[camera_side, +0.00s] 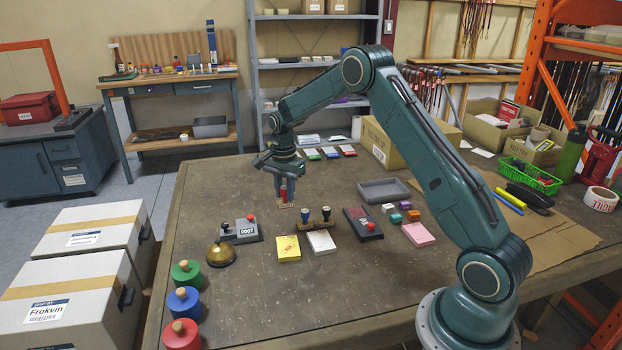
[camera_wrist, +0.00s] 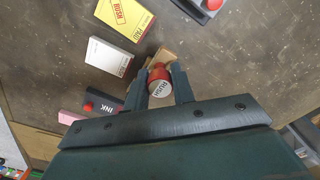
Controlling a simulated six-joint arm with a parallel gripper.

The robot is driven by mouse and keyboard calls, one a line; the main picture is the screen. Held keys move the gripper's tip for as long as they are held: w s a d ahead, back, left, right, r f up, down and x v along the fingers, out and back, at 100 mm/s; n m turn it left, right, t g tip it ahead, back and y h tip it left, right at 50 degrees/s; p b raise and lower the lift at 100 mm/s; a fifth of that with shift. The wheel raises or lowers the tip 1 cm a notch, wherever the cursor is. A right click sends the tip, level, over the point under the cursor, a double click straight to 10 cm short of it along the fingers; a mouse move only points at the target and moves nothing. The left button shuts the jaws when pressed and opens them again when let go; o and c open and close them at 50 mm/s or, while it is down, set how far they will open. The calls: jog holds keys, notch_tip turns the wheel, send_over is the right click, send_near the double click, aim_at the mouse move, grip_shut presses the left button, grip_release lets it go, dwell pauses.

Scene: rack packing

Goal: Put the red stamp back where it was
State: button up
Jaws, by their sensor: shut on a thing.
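The red stamp (camera_side: 284,193) is upright in my gripper (camera_side: 283,184), which is shut on it. It has a red handle and a wooden base. Its round top, marked RUSH, shows between my fingers in the wrist view (camera_wrist: 160,86). A wooden stamp rack (camera_side: 319,223) stands to its right on the table, holding a blue-topped stamp (camera_side: 305,213) and a dark-topped stamp (camera_side: 326,212), with a gap between them. The side view does not make clear how high the red stamp is above the table.
A yellow box (camera_side: 287,247) and a white box (camera_side: 321,242) lie in front of the rack. A black ink pad (camera_side: 362,223) is right of it. A grey numbering device (camera_side: 241,230) and brass bell (camera_side: 221,254) are at left. A grey tray (camera_side: 383,190) is behind.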

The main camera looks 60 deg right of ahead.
aim_at(285, 198)
jog(key=shift+f, duration=2.4)
jog(key=shift+f, duration=2.1)
jog(key=shift+f, duration=0.15)
jog(key=o, duration=0.8)
notch_tip(285, 198, up, 12)
jog(key=shift+r, duration=0.15)
